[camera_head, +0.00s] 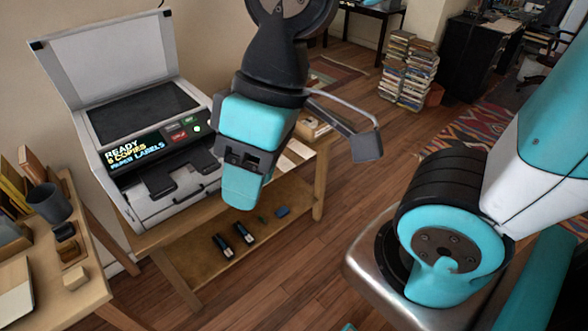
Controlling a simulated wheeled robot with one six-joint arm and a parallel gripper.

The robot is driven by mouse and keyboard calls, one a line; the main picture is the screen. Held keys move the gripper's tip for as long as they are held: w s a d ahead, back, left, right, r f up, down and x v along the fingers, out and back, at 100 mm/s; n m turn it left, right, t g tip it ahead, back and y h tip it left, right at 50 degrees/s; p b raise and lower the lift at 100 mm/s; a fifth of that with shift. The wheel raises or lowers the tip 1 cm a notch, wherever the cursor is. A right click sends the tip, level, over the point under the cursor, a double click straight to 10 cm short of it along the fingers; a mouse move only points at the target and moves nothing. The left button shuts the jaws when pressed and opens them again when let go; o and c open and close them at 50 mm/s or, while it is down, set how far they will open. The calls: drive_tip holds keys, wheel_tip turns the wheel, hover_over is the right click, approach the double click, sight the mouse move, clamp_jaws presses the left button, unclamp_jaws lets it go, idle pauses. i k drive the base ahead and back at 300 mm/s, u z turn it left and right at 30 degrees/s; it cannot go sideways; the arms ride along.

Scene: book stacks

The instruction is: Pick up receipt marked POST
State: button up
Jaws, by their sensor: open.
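My gripper (243,182) hangs in front of the right side of the printer and its wooden stand. Its jaws are open, and I see nothing held in them. Pale paper slips (299,149) lie on the stand's top, just right of my gripper and partly hidden behind it. I cannot read any marking on them, so I cannot tell whether one is the receipt marked POST.
A printer with a raised lid (105,55) and a lit panel (150,148) fills the stand's left side. Dark cartridges (232,238) lie on the lower shelf (190,265). A side table (85,295) holds a dark mug (48,203). Book stacks (408,70) stand on the floor behind.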

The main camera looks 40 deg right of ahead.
sight(284, 164)
drive_tip(key=u, duration=0.05)
drive_tip(key=k, duration=0.95)
drive_tip(key=z, duration=0.7)
drive_tip(key=i, duration=0.6)
drive_tip(key=z, duration=0.95)
drive_tip(key=i, duration=0.85)
drive_tip(key=u, duration=0.8)
drive_tip(key=i, duration=0.8)
drive_tip(key=u, duration=0.85)
